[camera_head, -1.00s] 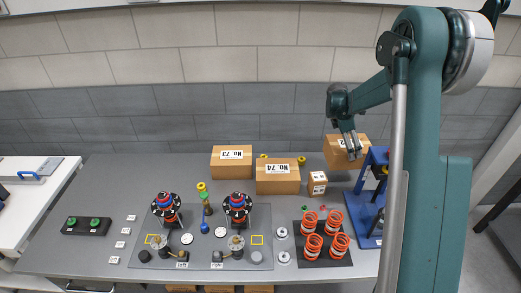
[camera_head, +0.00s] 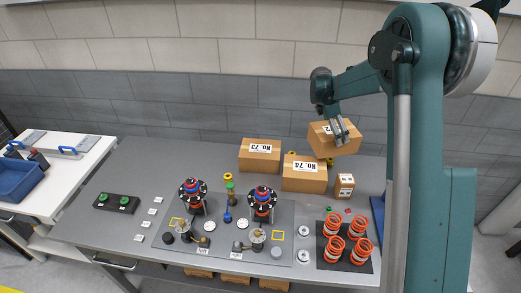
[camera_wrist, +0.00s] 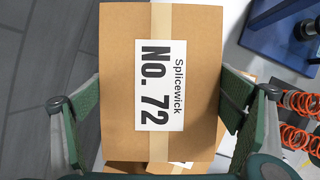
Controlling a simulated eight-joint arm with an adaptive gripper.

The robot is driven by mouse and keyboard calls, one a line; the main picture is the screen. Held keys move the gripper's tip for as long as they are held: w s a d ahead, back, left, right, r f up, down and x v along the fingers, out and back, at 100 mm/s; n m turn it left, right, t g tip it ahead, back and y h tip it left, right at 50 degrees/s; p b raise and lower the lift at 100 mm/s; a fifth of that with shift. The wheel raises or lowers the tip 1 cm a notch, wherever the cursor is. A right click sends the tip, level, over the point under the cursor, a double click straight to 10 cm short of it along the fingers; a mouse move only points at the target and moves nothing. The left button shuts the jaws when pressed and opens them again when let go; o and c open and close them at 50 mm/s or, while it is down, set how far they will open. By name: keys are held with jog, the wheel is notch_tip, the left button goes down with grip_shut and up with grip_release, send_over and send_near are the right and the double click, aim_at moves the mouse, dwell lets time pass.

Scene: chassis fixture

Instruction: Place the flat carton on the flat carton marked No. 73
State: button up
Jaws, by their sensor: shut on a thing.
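My gripper (camera_head: 339,132) is shut on a flat brown carton (camera_head: 321,140) and holds it in the air above the back right of the bench. In the wrist view the held carton (camera_wrist: 116,70) fills the middle between the two green fingers, and its label reads Splicewick No. 72. The carton marked No. 73 (camera_head: 258,162) lies at the back of the bench, to the left of the held carton. The carton marked No. 74 (camera_head: 304,184) lies just right of No. 73 and below the held carton in the picture. The top of No. 73 looks clear.
A small carton (camera_head: 344,186) stands right of No. 74. Orange springs on a dark mat (camera_head: 331,256) are at the front right. A grey plate (camera_head: 160,240) with two flanged assemblies is in front of the cartons. A blue stand (camera_wrist: 290,35) shows in the wrist view.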

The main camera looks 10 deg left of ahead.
jog(key=s+a+r+n+t, duration=0.1)
jog(key=a+r+n, duration=0.1)
jog(key=a, duration=1.5)
jog(key=s+a+r+n+y, duration=0.1)
jog(key=a+r+n, duration=0.2)
jog(key=a, duration=1.4)
jog(key=shift+a+r+t, duration=0.15)
jog(key=shift+r+t, duration=0.25)
jog(key=shift+r, duration=0.35)
jog(key=shift+f, duration=0.15)
notch_tip(320, 180, down, 6)
jog(key=shift+f, duration=1.9)
jog(key=shift+f, duration=0.15)
jog(key=o, duration=1.1)
